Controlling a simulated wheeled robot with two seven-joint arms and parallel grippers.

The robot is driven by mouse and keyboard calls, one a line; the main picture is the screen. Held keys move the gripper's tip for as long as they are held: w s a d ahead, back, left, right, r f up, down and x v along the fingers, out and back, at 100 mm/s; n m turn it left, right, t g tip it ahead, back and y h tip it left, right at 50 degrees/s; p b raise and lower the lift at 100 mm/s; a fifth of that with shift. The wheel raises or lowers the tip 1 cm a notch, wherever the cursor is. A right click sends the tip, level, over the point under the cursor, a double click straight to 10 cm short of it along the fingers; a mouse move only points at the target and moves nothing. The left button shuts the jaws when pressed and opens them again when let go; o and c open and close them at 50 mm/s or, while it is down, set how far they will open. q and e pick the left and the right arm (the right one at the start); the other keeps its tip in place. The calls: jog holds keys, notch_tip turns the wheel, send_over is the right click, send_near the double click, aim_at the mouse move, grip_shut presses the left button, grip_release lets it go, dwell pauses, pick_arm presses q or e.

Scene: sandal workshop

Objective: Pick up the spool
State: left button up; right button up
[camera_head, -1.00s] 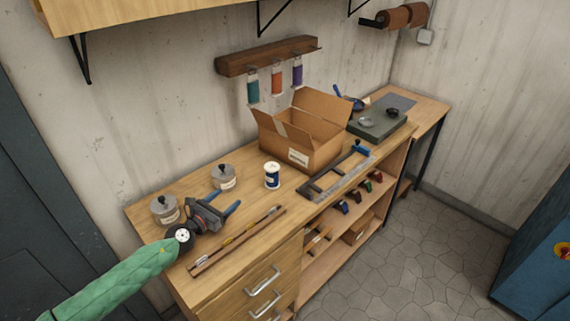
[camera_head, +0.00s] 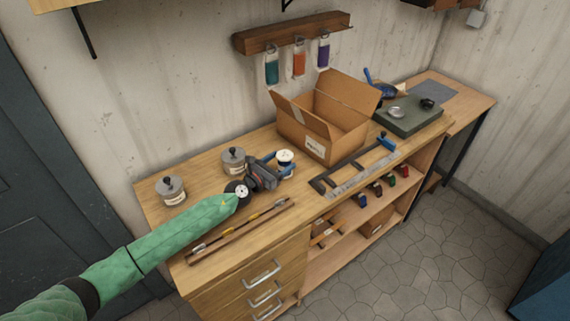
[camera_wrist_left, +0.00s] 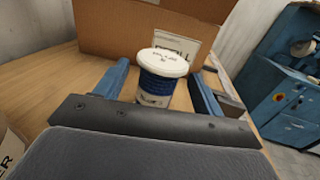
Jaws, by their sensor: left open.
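The spool (camera_head: 285,159) stands upright on the workbench, in front of the cardboard box. It has a white top and a dark blue middle, and its lower part is partly hidden by my gripper in the head view. My left gripper (camera_head: 280,167) is open, with its blue fingers at the spool. In the left wrist view the spool (camera_wrist_left: 162,77) stands between the two blue fingers (camera_wrist_left: 160,92), with a visible gap on the left side. My right gripper is not in view.
An open cardboard box (camera_head: 306,145) stands right behind the spool. Two lidded jars (camera_head: 170,191) stand left of my gripper. Thin rods (camera_head: 240,231) lie along the front edge. A dark metal frame (camera_head: 352,172) lies to the right. A green slab (camera_head: 410,117) is farther right.

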pick_arm(q)
jog(key=shift+x, duration=1.25)
jog(key=shift+c, duration=0.7)
jog(key=c, duration=1.1)
jog(key=shift+o, duration=0.2)
